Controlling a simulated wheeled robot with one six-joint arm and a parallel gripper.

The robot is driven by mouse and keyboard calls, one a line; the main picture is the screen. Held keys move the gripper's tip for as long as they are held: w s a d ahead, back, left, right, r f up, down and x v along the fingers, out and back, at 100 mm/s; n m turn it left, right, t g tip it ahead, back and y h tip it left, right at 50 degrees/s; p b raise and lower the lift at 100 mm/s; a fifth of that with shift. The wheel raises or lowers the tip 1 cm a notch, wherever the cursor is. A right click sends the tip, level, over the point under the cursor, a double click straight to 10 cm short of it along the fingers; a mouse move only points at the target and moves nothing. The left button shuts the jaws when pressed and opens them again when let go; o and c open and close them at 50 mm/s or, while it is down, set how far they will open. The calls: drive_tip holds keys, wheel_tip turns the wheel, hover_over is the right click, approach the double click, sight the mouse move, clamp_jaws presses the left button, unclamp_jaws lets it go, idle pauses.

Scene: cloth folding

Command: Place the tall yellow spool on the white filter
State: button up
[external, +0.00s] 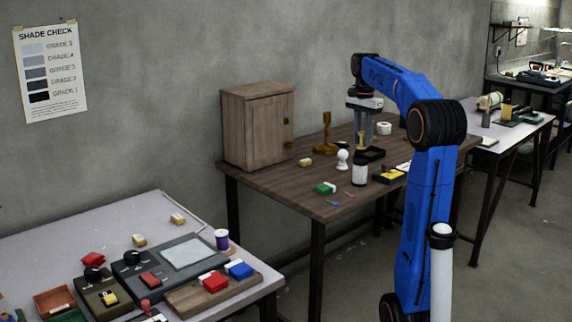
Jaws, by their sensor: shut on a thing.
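My gripper (364,144) is above the brown wooden table, pointing down, with its fingers closed around a narrow yellow object, the tall yellow spool (361,138). The fingers hide part of the spool, and I cannot tell how far its lower end is above the table. A short white cylinder (384,128), which may be the white filter, stands behind and to the right of the gripper. A white jar with a black top (360,176) stands in front of the gripper, so which one is the filter is not certain.
A wooden cabinet (257,125) and a brass candlestick-like piece (325,137) stand on the table's left and back. A black tray (375,153) is beside the gripper.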

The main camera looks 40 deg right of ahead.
sight(362, 146)
drive_tip(key=shift+f, duration=2.25)
drive_tip(key=shift+f, duration=0.15)
drive_tip(key=o, duration=1)
wheel_tip(362, 146, up, 12)
drive_tip(key=shift+r, duration=0.2)
drive_tip(key=s+a+f+n+t, duration=0.1)
drive_tip(key=s+a+f+n, duration=0.5)
drive_tip(key=a+f, duration=0.2)
drive_tip(key=s+a+f+n+t, duration=0.2)
drive_tip(key=s+a+f+n, duration=0.4)
drive_tip(key=a+f, duration=0.3)
drive_tip(key=s+a+f+n+t, duration=0.1)
drive_tip(key=s+a+f+n, duration=0.5)
drive_tip(key=f, duration=0.6)
drive_tip(key=shift+s+a+f+t, duration=0.2)
drive_tip(key=shift+s+a, duration=0.3)
drive_tip(key=shift+a, duration=0.15)
drive_tip(key=shift+s+a+f+t, duration=0.15)
drive_tip(key=shift+s+a+t, duration=0.05)
drive_tip(key=shift+s+a, duration=0.4)
